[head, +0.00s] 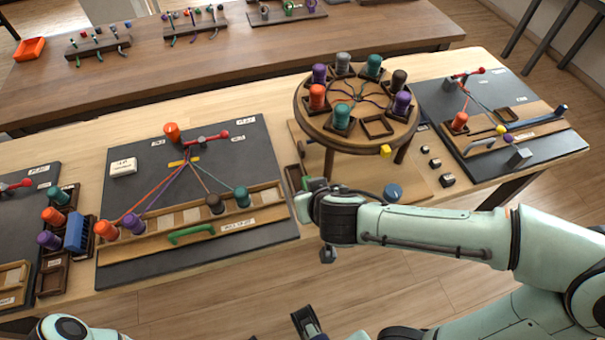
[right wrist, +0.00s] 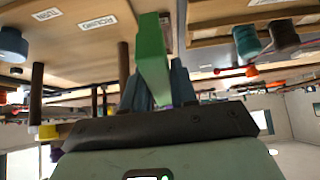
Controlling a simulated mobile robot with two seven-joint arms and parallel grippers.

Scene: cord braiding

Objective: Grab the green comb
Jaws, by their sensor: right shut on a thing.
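The green comb (right wrist: 153,55) shows in the right wrist view as a flat green block standing between my right gripper's fingers. My right gripper (right wrist: 155,88) is shut on it. In the head view my right gripper (head: 308,190) is at the front left of the round braiding stand, beside a small wooden holder (head: 293,178). Only a little green of the comb (head: 307,183) shows there; the rest is hidden by the gripper. A dark part of my left gripper (head: 305,322) shows at the bottom edge; its jaws cannot be made out.
The round stand (head: 380,130) with several coloured bobbins is just behind my right gripper. A dark board (head: 125,190) with cords, bobbins and a green handle (head: 191,233) lies to the left. Another board (head: 550,147) lies to the right. A rack with a blue comb (head: 74,232) is far left.

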